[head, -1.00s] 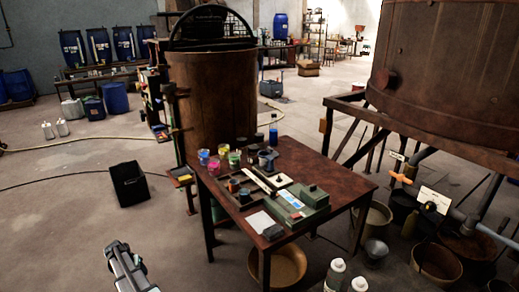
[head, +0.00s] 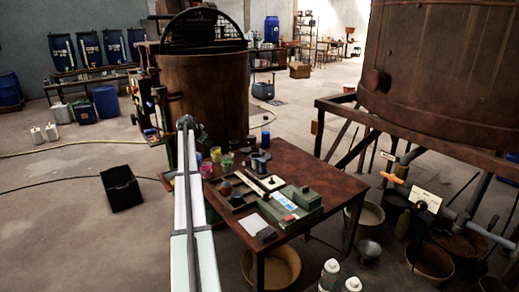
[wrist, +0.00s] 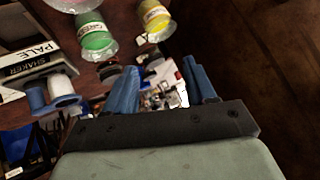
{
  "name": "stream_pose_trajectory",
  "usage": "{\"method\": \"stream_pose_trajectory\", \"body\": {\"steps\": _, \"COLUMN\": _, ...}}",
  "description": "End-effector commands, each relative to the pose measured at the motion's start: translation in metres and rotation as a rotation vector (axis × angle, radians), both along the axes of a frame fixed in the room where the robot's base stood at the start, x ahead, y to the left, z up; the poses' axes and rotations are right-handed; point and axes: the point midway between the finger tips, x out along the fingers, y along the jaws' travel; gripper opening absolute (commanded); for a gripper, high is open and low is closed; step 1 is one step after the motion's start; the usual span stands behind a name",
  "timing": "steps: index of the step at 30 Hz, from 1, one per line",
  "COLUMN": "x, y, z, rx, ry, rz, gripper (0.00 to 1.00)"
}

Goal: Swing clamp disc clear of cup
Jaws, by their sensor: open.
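My gripper (wrist: 160,88) is open in the wrist view, its two blue fingers apart with nothing clearly held between them. In the head view my arm reaches up to the table's far left corner, and the fingers cannot be made out there. A small cup with a dark top (head: 258,162) stands near the table's back edge; this may be the clamp disc and cup. The wrist view shows a sign reading "PALE SHAKER" (wrist: 38,62) and a blue and white part (wrist: 55,98) below it. I cannot tell the clamp disc for certain in the wrist view.
A green cup (wrist: 95,38) and a yellow cup (wrist: 155,18) stand just beyond my fingers. The brown table (head: 320,178) carries trays and a green box (head: 303,198). A large rusty vat (head: 205,95) stands behind it.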

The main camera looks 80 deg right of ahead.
Motion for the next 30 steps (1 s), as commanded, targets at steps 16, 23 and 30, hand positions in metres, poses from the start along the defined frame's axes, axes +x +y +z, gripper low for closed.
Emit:
{"method": "stream_pose_trajectory", "body": {"steps": 16, "x": -0.181, "y": -0.041, "z": 0.072, "rx": 0.344, "ry": -0.029, "rz": -0.479, "gripper": 0.55}}
{"method": "stream_pose_trajectory", "body": {"steps": 23, "x": -0.214, "y": -0.027, "z": 0.083, "rx": 0.481, "ry": -0.024, "rz": -0.595, "gripper": 0.55}}
{"method": "stream_pose_trajectory", "body": {"steps": 30, "x": -0.224, "y": -0.026, "z": 0.07, "rx": 0.504, "ry": -0.022, "rz": -0.613, "gripper": 0.55}}
